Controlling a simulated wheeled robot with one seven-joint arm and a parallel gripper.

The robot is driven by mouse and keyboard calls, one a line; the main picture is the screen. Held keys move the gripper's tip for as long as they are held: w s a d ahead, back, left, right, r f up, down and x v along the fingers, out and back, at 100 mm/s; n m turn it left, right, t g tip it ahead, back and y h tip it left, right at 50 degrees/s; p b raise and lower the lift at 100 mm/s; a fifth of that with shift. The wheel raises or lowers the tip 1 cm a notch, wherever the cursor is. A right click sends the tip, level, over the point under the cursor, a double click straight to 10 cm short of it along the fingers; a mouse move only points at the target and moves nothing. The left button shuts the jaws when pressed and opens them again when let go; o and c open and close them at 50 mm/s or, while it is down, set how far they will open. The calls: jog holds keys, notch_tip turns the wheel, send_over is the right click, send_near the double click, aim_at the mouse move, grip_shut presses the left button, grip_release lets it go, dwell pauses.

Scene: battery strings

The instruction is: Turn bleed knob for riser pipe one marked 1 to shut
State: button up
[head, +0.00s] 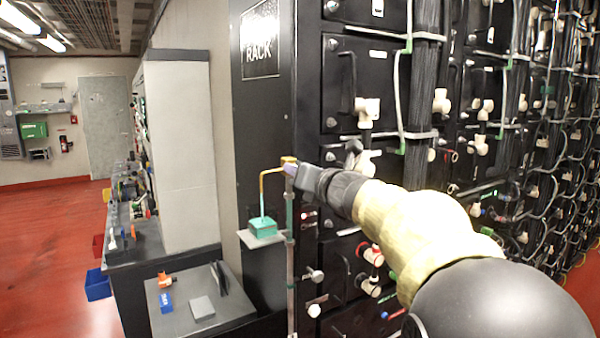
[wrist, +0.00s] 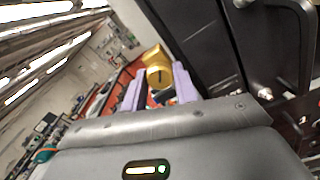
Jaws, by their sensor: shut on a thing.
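A small yellow knob (head: 289,160) sits at the top of a thin vertical riser pipe (head: 291,265) at the rack's front corner. In the wrist view the yellow knob (wrist: 157,57) lies between my two lilac fingers, with a dark line on its round face. My gripper (head: 288,170) is at the knob from the right and is shut on it; it also shows in the wrist view (wrist: 158,88). I cannot read a number 1 or any shut mark. The fingers hide part of the knob.
The black battery rack (head: 265,100) stands close on the right. A grey bench (head: 185,315) with small items is lower left. Red floor is open further left.

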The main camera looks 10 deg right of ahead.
jog(key=shift+m+p, duration=6.25)
jog(key=shift+m, duration=8.35)
jog(key=shift+f, duration=0.1)
jog(key=o, duration=1)
jog(key=shift+d, duration=0.1)
jog(key=shift+c, duration=0.2)
jog(key=shift+s, duration=0.1)
